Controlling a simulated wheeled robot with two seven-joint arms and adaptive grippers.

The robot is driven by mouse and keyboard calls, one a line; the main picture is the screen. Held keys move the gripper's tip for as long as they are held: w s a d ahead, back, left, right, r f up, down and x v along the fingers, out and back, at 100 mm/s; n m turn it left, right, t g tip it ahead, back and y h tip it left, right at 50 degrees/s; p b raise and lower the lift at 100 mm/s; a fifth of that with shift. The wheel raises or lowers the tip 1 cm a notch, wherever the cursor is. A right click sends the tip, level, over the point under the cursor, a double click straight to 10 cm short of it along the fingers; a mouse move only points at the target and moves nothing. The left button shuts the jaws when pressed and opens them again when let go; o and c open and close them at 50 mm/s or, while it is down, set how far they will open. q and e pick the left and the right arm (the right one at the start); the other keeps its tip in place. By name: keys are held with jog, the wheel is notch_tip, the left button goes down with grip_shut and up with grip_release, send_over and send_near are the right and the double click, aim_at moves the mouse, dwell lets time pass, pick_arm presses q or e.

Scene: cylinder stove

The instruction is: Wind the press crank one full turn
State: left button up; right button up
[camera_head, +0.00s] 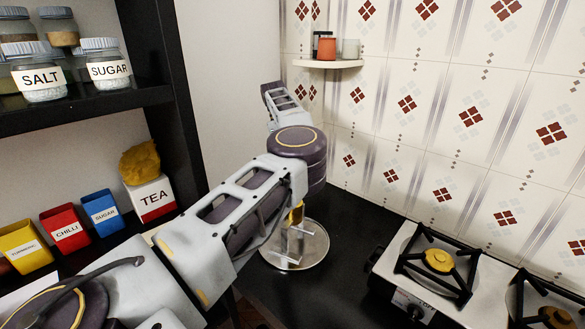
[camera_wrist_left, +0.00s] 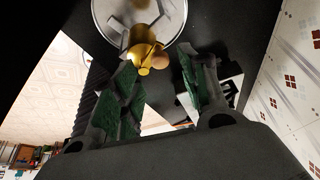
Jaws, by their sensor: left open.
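The press shows in the head view as a round metal plate (camera_head: 312,244) on the dark counter, with a brass part (camera_head: 297,214) standing above it, mostly hidden by my left arm. In the left wrist view, the plate (camera_wrist_left: 104,15) lies beyond the brass part (camera_wrist_left: 143,42), which has rounded, knob-like ends. My left gripper (camera_wrist_left: 157,66) is open, with green pads on its fingers. The rounded ends appear near and between the fingertips; I cannot tell whether they touch. My right gripper is not in view.
A stove (camera_head: 432,262) with black grates stands right of the press on the dark counter (camera_head: 345,290). A small corner shelf (camera_head: 328,64) holds cups above. Jars stand on a dark shelf (camera_head: 85,108) at left, with labelled boxes and a tea canister (camera_head: 152,198) below.

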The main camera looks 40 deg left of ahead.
pick_arm(q)
jog(key=v, duration=0.7)
jog(key=shift+r, duration=0.3)
jog(key=shift+a, duration=0.1)
jog(key=shift+f, duration=0.1)
jog(key=shift+c, duration=0.2)
